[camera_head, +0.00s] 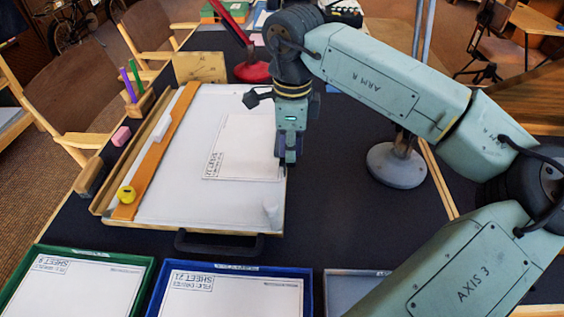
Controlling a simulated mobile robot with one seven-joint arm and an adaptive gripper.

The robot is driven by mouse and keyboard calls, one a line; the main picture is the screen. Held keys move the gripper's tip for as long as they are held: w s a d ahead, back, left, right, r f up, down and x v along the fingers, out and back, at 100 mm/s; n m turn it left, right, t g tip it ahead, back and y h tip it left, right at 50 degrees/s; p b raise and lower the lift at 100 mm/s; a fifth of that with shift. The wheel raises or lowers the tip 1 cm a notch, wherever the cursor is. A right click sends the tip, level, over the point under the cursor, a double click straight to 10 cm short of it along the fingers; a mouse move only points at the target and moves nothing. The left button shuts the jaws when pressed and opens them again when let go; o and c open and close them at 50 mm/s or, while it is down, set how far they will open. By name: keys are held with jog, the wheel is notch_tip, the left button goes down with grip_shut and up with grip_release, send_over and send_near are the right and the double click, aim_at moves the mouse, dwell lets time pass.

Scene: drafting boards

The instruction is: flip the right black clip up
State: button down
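A drafting board (165,208) lies on the dark table, with a white sheet (245,150) on it. My gripper (288,160) points down at the board's right edge, close to the right edge of the sheet. Its fingers are small and seen edge-on, so I cannot tell whether they are open or shut, or whether they touch anything. I cannot make out a black clip for certain; the right edge around my fingers is partly hidden by the gripper.
An orange straightedge (155,150) with a yellow round knob (126,194) lies along the board's left side. A black handle (218,247) is at its front. Green (142,262), blue (309,280) and grey (335,272) trays stand in front. A lamp base (397,168) stands right.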

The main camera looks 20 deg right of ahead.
jog(key=shift+w+a+r+g+p, duration=0.2)
jog(key=shift+a+r+p, duration=0.1)
jog(key=shift+a+p, duration=0.3)
jog(key=shift+w+a+r+g+p, duration=0.15)
jog(key=shift+a+r+p, duration=0.2)
jog(key=shift+a, duration=0.3)
jog(key=r, duration=0.1)
jog(key=r+p, duration=0.1)
jog(key=shift+a+r, duration=0.25)
jog(key=shift+r, duration=0.15)
jog(key=shift+d, duration=0.1)
